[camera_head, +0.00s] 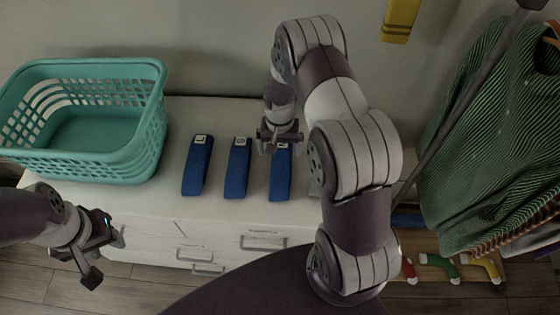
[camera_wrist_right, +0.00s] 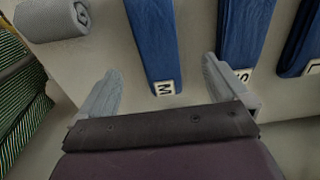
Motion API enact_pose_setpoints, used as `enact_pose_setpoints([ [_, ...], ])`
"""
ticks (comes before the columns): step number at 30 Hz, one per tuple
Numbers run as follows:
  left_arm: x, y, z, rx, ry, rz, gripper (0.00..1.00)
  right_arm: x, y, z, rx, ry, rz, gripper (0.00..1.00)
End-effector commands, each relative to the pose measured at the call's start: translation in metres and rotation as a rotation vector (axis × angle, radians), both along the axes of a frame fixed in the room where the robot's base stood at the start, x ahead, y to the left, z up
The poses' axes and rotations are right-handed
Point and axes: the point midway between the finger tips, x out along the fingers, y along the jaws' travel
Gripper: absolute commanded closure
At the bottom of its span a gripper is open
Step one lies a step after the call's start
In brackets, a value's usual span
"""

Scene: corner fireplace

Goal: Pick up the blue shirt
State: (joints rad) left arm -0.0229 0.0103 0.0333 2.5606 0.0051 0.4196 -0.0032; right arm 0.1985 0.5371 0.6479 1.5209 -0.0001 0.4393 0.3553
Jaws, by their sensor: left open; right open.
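Three folded blue shirts lie in a row on a white dresser top, each with a white letter tag. In the head view the left blue shirt (camera_head: 196,170) is tagged L, the middle blue shirt (camera_head: 237,172) looks tagged S, and the right blue shirt (camera_head: 281,180) is partly hidden by my right gripper (camera_head: 280,148). The right wrist view shows this shirt, tagged M (camera_wrist_right: 152,40), between the open, empty fingers of my right gripper (camera_wrist_right: 160,72), near its tagged end. My left gripper (camera_head: 103,256) is open and empty, low at the left in front of the dresser.
A teal laundry basket (camera_head: 85,160) stands on the left of the dresser (camera_head: 150,200). A grey rolled cloth (camera_wrist_right: 55,18) lies beside the M shirt. A green striped shirt (camera_head: 490,140) hangs at the right. Drawer handles (camera_head: 262,241) stick out in front.

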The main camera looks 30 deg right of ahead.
Motion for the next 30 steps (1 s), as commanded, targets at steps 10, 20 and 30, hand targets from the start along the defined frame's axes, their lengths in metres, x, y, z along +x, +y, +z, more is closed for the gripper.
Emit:
enact_pose_setpoints([
  [10, 0.000, 0.000, 0.020, 0.000, 0.000, 0.000, 0.57, -0.008, 0.001, -0.051, 0.001, 0.003, 0.002, 0.00],
  [20, 0.000, 0.000, 0.022, 0.000, 0.000, 0.000, 0.57, -0.007, 0.000, -0.081, -0.001, -0.003, 0.003, 0.00],
  [30, 0.000, 0.000, 0.022, 0.000, 0.000, 0.000, 0.57, -0.007, 0.000, -0.080, 0.000, -0.004, 0.004, 0.59],
])
